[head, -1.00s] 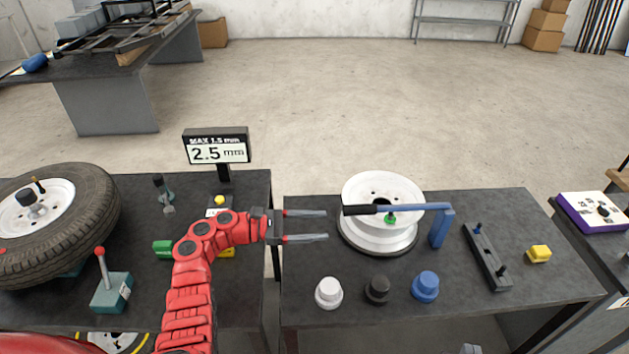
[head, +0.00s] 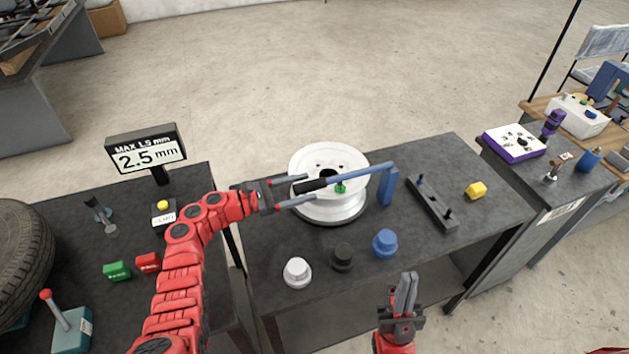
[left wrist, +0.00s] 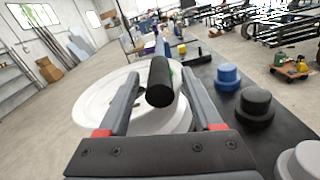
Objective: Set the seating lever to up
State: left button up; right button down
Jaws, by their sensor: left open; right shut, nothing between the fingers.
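The seating lever is a blue bar (head: 362,175) with a black grip (head: 311,186), hinged on a blue post (head: 387,186). It lies roughly level across the white wheel rim (head: 328,158). My left gripper (head: 309,188) is open, its two fingers on either side of the black grip. The left wrist view shows the end of the black grip (left wrist: 160,82) between the open fingers, with a gap on both sides. My right gripper (head: 408,278) is shut and empty, in front of the table's front edge.
White (head: 297,273), black (head: 342,257) and blue (head: 385,243) knobs stand along the front of the table. A display (head: 147,150) reads 2.5 mm, MAX 1.5 mm.

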aim_at(321, 182)
pick_arm(q)
jog(key=shift+x, duration=1.85)
grip_shut()
jog(key=shift+w, duration=0.1)
